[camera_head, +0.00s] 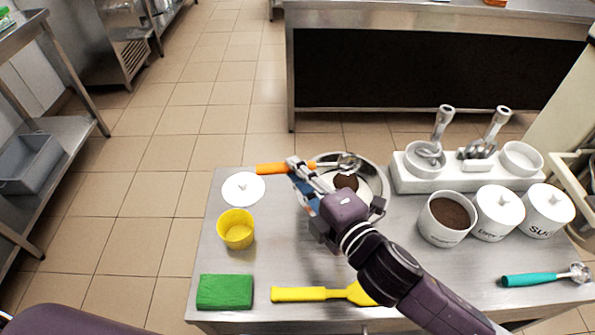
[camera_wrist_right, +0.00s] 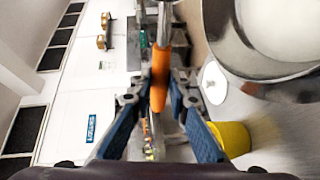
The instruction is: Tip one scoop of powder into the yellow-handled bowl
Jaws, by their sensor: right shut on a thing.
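My right gripper (camera_head: 303,180) is shut on the orange handle of a metal scoop (camera_head: 272,169); the handle also shows between the fingers in the right wrist view (camera_wrist_right: 160,75). The scoop's head (camera_head: 349,162) is above the far part of a round metal bowl (camera_head: 377,175). The bowl holds pale contents with a dark brown patch of powder (camera_head: 345,182). I cannot tell whether the scoop holds powder. A white canister (camera_head: 428,230) of brown powder stands open to the right. My left gripper is out of view.
A yellow cup (camera_head: 236,229), white lid (camera_head: 243,188), green sponge (camera_head: 225,292) and yellow spatula (camera_head: 300,294) lie left and in front. A white holder (camera_head: 410,180) with metal tools, two lidded canisters (camera_head: 498,213) and a teal-handled scoop (camera_head: 530,280) are right.

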